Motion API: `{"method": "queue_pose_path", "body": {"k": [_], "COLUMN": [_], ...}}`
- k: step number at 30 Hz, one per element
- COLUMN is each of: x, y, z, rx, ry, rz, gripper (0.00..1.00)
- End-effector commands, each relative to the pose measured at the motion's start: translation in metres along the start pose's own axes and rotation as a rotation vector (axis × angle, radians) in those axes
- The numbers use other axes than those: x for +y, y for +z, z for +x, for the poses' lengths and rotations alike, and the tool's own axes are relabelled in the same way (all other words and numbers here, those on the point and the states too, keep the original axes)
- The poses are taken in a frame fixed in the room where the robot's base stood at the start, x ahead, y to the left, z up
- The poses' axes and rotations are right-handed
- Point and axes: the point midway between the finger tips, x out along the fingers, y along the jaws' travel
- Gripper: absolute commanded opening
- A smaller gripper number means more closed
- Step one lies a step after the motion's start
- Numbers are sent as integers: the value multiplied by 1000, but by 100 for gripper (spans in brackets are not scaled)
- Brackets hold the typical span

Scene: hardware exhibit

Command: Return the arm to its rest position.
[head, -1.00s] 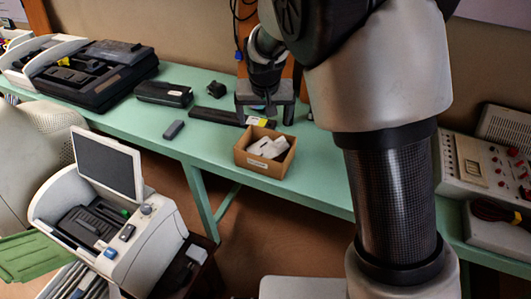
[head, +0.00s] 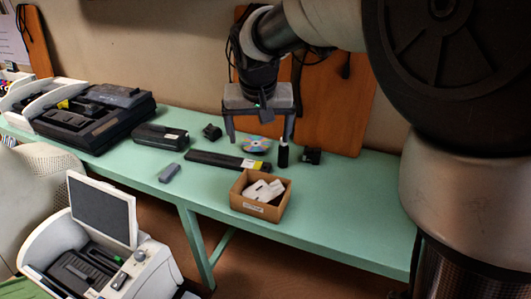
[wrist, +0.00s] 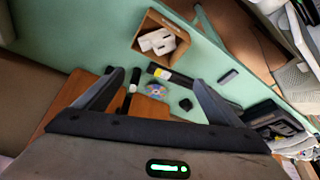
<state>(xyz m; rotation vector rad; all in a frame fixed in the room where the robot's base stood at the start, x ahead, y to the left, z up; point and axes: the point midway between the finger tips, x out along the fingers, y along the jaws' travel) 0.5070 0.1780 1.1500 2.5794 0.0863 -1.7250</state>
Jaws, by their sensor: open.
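My gripper (head: 260,138) hangs above the back of the green table, fingers pointing down and spread apart. In the wrist view my gripper (wrist: 160,82) shows both fingers wide apart with nothing between them. My arm reaches in from the upper right of the head view. Below and around the gripper are a shiny disc (head: 253,144), a long black bar (head: 220,160) with a yellow label, and a small black bottle (head: 283,154). None of them is held.
A cardboard box (head: 242,202) with white items stands at the table's front. A dark grey block (head: 169,173), a black case (head: 160,136) and a large black machine (head: 90,127) lie to the left. A wooden board (head: 335,100) leans behind. A monitor device (head: 100,210) stands in front.

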Motion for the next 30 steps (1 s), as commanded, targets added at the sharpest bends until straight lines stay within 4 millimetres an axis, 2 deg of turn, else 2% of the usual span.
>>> {"method": "queue_pose_path", "body": {"k": [2,4,8,12,15,18,21,24,30], "x": [4,14,55,105,130,146,155,160,162], "y": [0,3,22,66,104,138,165,182,190], "z": [-4,-17,-64,-124,-157,-178,-188,-192,-191], "rx": [1,1,7,30,52,76,89,97,99], "ry": [-3,-10,-36,-54,-46,-24,1,20,30], "rz": [4,13,45,68,72,69,66,63,60], "gripper": [89,89,89,89,89,89,89,89,89]}}
